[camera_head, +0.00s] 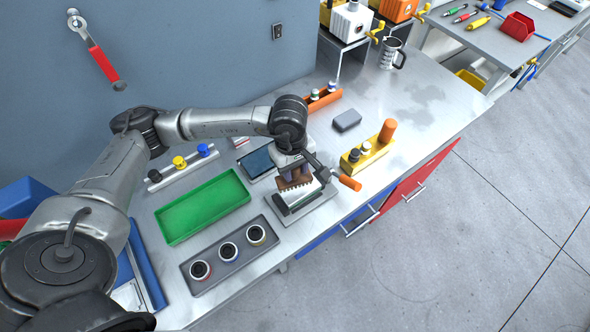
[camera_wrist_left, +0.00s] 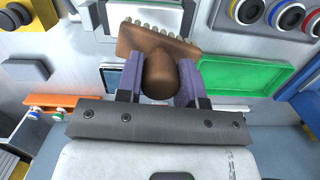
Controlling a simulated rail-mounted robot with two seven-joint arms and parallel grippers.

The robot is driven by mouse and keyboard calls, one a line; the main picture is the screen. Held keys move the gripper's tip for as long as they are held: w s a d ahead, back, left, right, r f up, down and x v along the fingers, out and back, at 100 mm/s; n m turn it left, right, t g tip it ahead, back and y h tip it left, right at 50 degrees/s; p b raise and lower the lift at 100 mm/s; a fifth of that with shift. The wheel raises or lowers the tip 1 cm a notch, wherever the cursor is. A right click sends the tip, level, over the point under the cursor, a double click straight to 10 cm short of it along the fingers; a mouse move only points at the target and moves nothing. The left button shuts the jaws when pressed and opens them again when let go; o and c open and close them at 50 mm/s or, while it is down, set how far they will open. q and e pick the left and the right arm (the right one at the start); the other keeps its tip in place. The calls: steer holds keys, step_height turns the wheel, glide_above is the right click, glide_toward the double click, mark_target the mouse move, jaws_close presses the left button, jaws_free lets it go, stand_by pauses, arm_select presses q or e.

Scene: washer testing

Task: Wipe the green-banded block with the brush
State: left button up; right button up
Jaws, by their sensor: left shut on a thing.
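My left gripper (camera_head: 293,174) is shut on the brown brush (camera_head: 288,185), above the fixture near the table's front edge. The wrist view shows the purple fingers on either side of the brush's rounded brown handle (camera_wrist_left: 160,80); its pale bristles (camera_wrist_left: 152,24) face away from the gripper. In the head view the bristle side is down over a light block (camera_head: 302,197) on a grey plate (camera_head: 318,212). The brush and gripper partly cover this block, and I cannot make out a green band on it. I cannot tell whether the bristles touch it. My right gripper is not in view.
A lever with an orange handle (camera_head: 349,183) sticks out beside the gripper. A green tray (camera_head: 205,207) and a dark holder with three round parts (camera_head: 213,283) are left of the fixture. A yellow holder (camera_head: 366,158) and a grey block (camera_head: 347,121) are right.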

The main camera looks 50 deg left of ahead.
arm_select(q)
steer(key=shift+r+p, duration=0.4)
steer(key=shift+r, duration=0.75)
steer(key=shift+w, duration=0.1)
